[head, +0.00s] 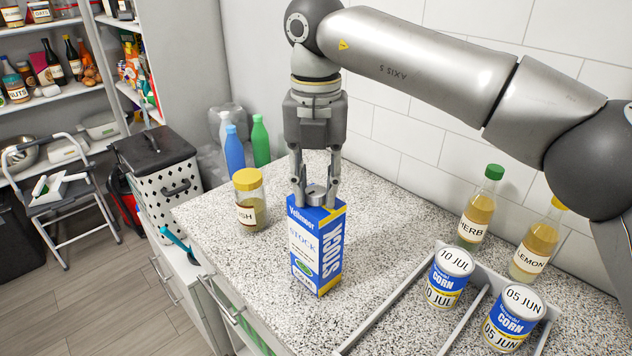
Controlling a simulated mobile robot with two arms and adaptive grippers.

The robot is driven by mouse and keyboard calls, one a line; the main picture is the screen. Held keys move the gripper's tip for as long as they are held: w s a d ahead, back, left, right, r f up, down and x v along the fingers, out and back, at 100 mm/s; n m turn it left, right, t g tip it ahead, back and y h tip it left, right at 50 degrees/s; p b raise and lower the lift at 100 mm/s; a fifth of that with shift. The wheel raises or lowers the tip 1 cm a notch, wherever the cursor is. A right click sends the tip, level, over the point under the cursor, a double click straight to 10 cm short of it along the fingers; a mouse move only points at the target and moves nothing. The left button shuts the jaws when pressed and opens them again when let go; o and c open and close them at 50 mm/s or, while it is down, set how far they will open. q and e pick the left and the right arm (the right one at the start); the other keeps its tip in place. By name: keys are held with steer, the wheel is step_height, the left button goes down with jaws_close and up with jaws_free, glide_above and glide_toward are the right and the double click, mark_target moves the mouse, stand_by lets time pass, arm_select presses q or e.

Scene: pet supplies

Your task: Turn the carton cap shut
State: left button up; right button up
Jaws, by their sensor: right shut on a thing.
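A blue and white stock carton (317,246) stands upright on the speckled counter in the head view. My right gripper (317,192) points straight down over the carton's top, with a finger on each side of a small grey cap (316,190). It is shut on the cap. The fingers hide part of the cap, so its exact turn cannot be told. My left gripper is not in view.
A yellow-lidded jar (249,200) stands left of the carton. At the right are a herb bottle (476,208), a lemon bottle (536,243) and two corn cans (448,277) by a grey divided tray (392,301). The counter (225,270) is clear around the carton's front left.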

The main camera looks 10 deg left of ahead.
mark_target(315, 190)
steer(key=o, duration=1.1)
steer(key=shift+c, duration=0.2)
steer(key=shift+r, duration=0.1)
step_height(315, 190, up, 12)
steer(key=shift+f, duration=0.2)
